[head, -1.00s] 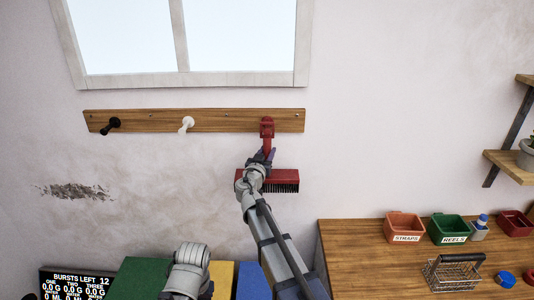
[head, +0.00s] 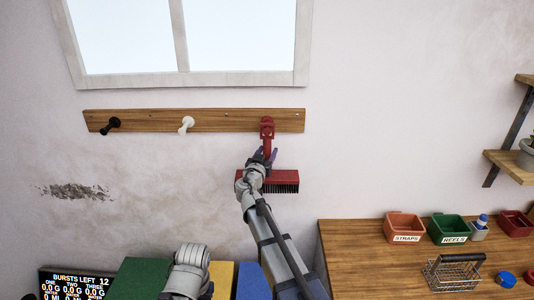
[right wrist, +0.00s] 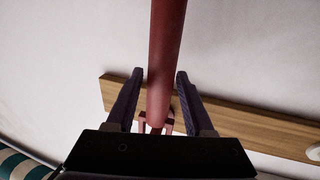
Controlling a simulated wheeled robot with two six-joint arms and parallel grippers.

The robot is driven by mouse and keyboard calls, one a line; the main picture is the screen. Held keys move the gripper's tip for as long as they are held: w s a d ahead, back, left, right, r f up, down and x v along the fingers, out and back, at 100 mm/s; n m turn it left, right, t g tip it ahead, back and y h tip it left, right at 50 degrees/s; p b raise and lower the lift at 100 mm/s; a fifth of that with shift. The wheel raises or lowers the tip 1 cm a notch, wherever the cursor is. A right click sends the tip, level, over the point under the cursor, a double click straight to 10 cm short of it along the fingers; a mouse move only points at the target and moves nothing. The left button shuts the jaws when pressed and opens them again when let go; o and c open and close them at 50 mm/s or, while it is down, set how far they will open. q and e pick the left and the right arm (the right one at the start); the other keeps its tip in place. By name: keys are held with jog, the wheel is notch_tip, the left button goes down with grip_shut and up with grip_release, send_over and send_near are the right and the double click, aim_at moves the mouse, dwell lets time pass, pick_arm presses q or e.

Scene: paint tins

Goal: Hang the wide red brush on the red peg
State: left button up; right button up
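The wide red brush (head: 285,176) is upright against the wall, its dark bristles pointing down. Its red handle also shows in the right wrist view (right wrist: 166,50). The handle's top end is at the red peg (head: 267,121), at the right end of the wooden rail; the two reds overlap, so I cannot tell exactly how the end sits on the peg. My right gripper (head: 264,155) is at the handle below the peg. In the right wrist view its fingers stand on both sides of the handle with gaps, so it is open. My left gripper is out of view.
The rail (head: 225,120) also bears a black peg (head: 111,125) and a white peg (head: 187,124), both empty. A wooden bench (head: 375,270) at lower right holds bins and a wire basket (head: 454,272). The wall left of the brush is free.

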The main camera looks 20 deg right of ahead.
jog(key=shift+o, duration=1.2)
jog(key=v, duration=0.8)
jog(key=s+a+f+n+g+y, duration=0.25)
jog(key=s+f+g, duration=0.65)
jog(key=s+f, duration=0.7)
jog(key=s+a+f+n+g+y, duration=0.2)
jog(key=s+a, duration=0.3)
jog(key=s, duration=0.3)
jog(key=s+a+f+n+g+y, duration=0.3)
jog(key=s+a+f+n+g, duration=0.1)
jog(key=s, duration=0.4)
jog(key=shift+s+a+f+n+g+b, duration=0.2)
jog(key=shift+a+f+n+g+b, duration=0.1)
jog(key=shift+a+n, duration=0.6)
jog(key=shift+a+y, duration=0.1)
jog(key=shift+y, duration=0.15)
